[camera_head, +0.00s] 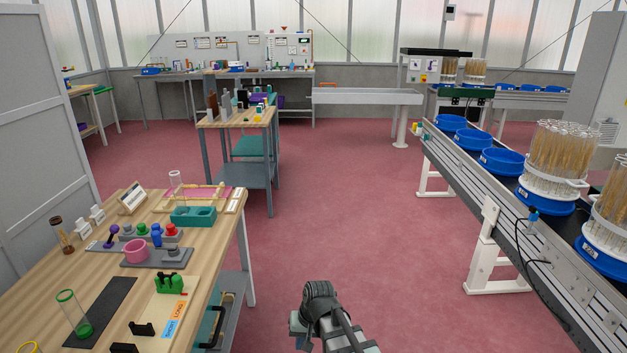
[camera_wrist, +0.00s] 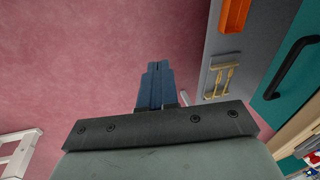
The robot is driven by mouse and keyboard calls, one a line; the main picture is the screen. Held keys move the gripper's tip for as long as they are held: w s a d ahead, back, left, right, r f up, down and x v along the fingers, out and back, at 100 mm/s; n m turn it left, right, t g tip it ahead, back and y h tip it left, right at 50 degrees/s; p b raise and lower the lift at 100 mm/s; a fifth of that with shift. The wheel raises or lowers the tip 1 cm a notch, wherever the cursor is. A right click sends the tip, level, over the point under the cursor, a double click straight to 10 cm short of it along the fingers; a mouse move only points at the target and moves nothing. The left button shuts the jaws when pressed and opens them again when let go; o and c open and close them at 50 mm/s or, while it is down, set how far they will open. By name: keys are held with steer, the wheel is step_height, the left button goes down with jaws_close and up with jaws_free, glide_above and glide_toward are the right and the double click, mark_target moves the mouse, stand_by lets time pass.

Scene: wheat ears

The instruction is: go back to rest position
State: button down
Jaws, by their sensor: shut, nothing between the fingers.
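My gripper (camera_wrist: 156,72) shows in the wrist view as two blue-grey fingers closed against each other, with nothing between them. It points over the open pink floor (camera_wrist: 80,60). In the head view part of my arm (camera_head: 325,310) shows at the bottom centre, to the right of the wooden workbench (camera_head: 215,235); the fingertips cannot be made out there.
A conveyor (camera_head: 480,190) with blue trays and wheat ears (camera_head: 557,155) runs along the right. The floor between is clear.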

steer(key=s+d+f+h, duration=0.1)
steer(key=s+d+f, duration=0.15)
steer(key=d, duration=0.45)
steer(key=s+d+f+m+h, duration=0.1)
steer(key=d+f, duration=0.3)
steer(key=d, duration=0.3)
steer(key=s+d+f+h, duration=0.1)
steer(key=s+d+f, duration=0.1)
steer(key=d+f, duration=0.35)
steer(key=s+f+g, duration=0.2)
steer(key=s+f, duration=0.4)
steer(key=s, duration=0.3)
steer(key=s+f+g, duration=0.2)
steer(key=s+f, duration=0.4)
steer(key=s, duration=0.4)
steer(key=s+d+f+g, duration=0.1)
steer(key=s+f+g, duration=0.2)
steer(key=s+f, duration=0.3)
steer(key=s, duration=0.4)
steer(key=c, duration=1.8)
jaws_free()
